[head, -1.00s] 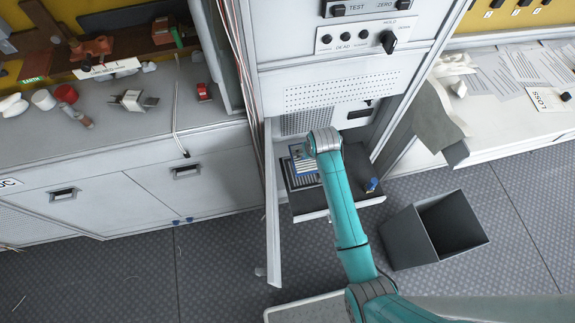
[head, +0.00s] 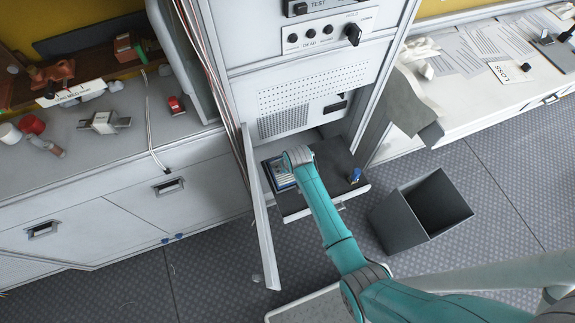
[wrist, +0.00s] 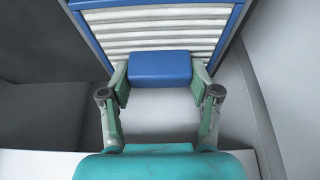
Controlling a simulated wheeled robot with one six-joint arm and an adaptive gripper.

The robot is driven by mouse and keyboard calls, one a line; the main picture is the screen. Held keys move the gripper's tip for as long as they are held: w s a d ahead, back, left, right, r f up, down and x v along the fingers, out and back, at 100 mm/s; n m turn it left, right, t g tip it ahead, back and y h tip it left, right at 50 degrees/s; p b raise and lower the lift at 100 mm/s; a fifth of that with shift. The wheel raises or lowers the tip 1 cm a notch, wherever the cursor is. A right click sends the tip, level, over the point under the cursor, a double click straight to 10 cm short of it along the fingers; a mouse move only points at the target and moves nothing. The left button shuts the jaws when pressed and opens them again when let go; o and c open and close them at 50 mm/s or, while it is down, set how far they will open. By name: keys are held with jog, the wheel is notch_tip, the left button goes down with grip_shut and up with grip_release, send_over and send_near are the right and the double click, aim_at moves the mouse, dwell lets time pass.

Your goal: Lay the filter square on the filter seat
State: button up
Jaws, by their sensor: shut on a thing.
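The filter square (head: 279,177) has a blue frame and white pleats. It lies about flat over the left part of the dark pull-out tray (head: 333,160) low in the cabinet. In the wrist view the filter's pleated face (wrist: 160,28) fills the top, and its blue grip tab (wrist: 160,66) sits between the fingers of my gripper (wrist: 160,82), which is shut on it. In the head view my arm's end hides the fingers and part of the filter. I cannot make out the filter seat under the filter, or whether the two touch.
A small blue item (head: 354,175) stands at the tray's right side. An open cabinet door (head: 262,215) borders the tray on the left. A dark bin (head: 400,222) stands on the floor to the right. A grey bench (head: 100,165) is at the left.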

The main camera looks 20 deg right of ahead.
jog(key=shift+f, duration=0.1)
jog(key=o, duration=1.2)
jog(key=v, duration=1.2)
